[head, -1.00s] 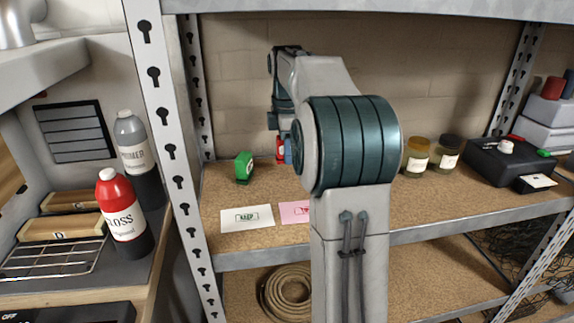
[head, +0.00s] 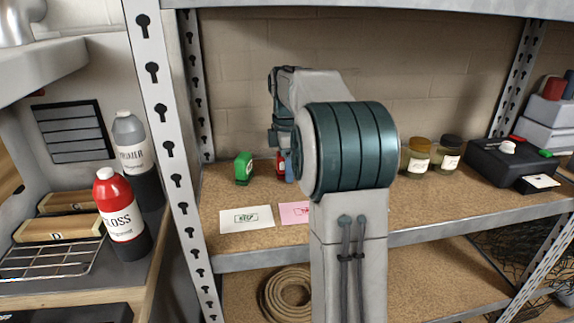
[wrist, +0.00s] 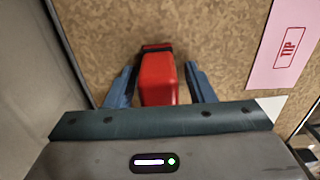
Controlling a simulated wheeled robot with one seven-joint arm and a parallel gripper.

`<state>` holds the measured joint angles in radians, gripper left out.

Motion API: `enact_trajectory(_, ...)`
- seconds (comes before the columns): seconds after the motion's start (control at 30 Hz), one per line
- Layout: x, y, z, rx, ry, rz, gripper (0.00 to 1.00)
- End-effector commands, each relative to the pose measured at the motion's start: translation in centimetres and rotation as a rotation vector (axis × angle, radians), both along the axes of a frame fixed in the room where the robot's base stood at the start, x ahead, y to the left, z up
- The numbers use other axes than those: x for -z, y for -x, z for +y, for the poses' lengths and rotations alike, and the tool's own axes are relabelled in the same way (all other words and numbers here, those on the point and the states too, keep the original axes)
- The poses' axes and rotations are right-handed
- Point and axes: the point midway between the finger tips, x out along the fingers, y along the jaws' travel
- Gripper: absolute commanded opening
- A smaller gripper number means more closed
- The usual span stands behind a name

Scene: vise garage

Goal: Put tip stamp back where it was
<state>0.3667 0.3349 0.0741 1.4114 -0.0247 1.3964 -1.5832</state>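The red tip stamp (wrist: 158,80), with a dark base, stands between the two blue fingers of my gripper (wrist: 161,70) in the wrist view. A narrow gap shows beside the stamp on the right; the left finger is very close to it. The fingers look open around the stamp. In the head view the red stamp (head: 281,162) shows only in part beside my gripper (head: 288,168), low over the cork shelf; my arm hides the rest. A pink TIP card (wrist: 290,45) lies to the right in the wrist view and shows partly in the head view (head: 294,213).
A green stamp (head: 243,168) stands left on the shelf (head: 225,192), behind a white KEEP card (head: 246,219). Two jars (head: 416,157) and a black box (head: 500,160) stand at right. A metal post (head: 165,150) bounds the left side.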

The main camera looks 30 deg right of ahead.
Motion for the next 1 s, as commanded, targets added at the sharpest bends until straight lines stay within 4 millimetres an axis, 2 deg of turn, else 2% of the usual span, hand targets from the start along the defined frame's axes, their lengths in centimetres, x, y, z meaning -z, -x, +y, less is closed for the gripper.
enact_trajectory(0.13, -0.2, 0.0, 0.0, 0.000, 0.000, -0.001, 0.49)
enact_trajectory(0.23, -1.1, 0.0, 0.0, 0.000, 0.001, -0.003, 0.49)
enact_trajectory(0.5, -5.7, -0.1, 0.0, 0.000, 0.001, -0.003, 0.49)
enact_trajectory(0.63, -7.2, -0.1, 0.0, 0.000, 0.001, -0.002, 0.49)
enact_trajectory(1.0, -7.8, 0.0, 0.0, 0.000, 0.000, 0.000, 0.49)
